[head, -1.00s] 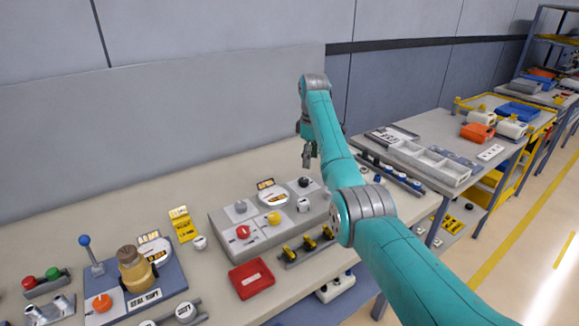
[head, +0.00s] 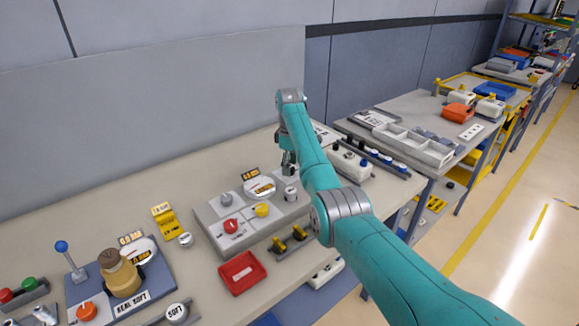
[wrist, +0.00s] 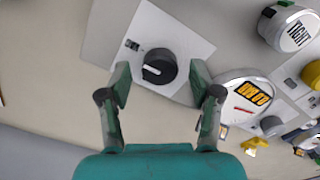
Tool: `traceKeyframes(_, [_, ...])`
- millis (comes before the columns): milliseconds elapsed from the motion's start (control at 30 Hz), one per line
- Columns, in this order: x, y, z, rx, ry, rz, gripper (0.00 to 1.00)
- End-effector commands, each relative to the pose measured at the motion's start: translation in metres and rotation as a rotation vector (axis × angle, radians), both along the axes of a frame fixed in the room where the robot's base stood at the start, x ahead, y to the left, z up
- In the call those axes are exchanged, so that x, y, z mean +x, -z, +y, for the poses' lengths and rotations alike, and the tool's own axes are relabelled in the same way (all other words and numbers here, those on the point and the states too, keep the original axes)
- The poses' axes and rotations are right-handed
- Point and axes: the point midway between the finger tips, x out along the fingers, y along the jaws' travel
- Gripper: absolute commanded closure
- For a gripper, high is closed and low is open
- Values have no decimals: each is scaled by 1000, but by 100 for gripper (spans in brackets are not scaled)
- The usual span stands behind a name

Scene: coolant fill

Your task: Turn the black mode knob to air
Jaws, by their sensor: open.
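The black mode knob (wrist: 159,67) sits on a white plate (wrist: 178,28) in the wrist view. A pale mark on the knob points to the left of the picture. A small dark label on the plate, up and left of the knob, is too small to read. My gripper (wrist: 161,76) is open, with one finger on each side of the knob; I cannot tell whether they touch it.
A round gauge (head: 260,188) with a yellow-on-black display stands left of my gripper. A red knob (head: 230,226), a yellow knob (head: 262,210) and a grey knob (head: 226,201) share the panel. A white cap marked TIGHT (wrist: 297,32) is nearby. A red tray (head: 242,273) lies in front.

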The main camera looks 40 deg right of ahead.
Motion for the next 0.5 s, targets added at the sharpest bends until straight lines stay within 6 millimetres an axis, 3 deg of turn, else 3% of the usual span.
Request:
traceKeyframes(400, [0,8,0,0,0,0,36])
traceKeyframes(500, [0,8,0,0,0,0,61])
